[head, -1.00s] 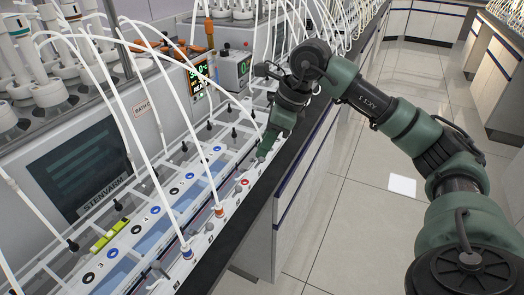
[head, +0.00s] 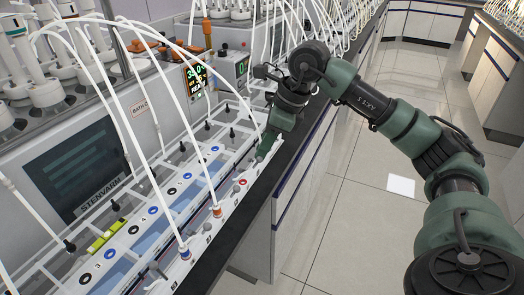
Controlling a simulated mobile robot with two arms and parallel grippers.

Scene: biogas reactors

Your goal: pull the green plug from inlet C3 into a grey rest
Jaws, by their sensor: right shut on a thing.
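My right gripper (head: 264,154) reaches in from the right, pointing down over the front strip of the near reactor unit. It is shut on what looks like the green plug at the end of a white tube. The fingers and wrist mostly hide the plug, and I cannot tell whether it still sits in an inlet. A red-ringed opening (head: 243,182) shows on the strip, left of and nearer than the gripper. I cannot read which inlet is C3, and I cannot make out a grey rest with certainty. My left gripper is not in view.
An orange plug (head: 217,211) and a blue plug (head: 185,253) with white tubes stand in the front strip. White tubes arch over the clear rack. A yellow-green block (head: 105,235) lies at left. A screen (head: 77,167) faces the rack. The floor aisle (head: 345,215) is open at right.

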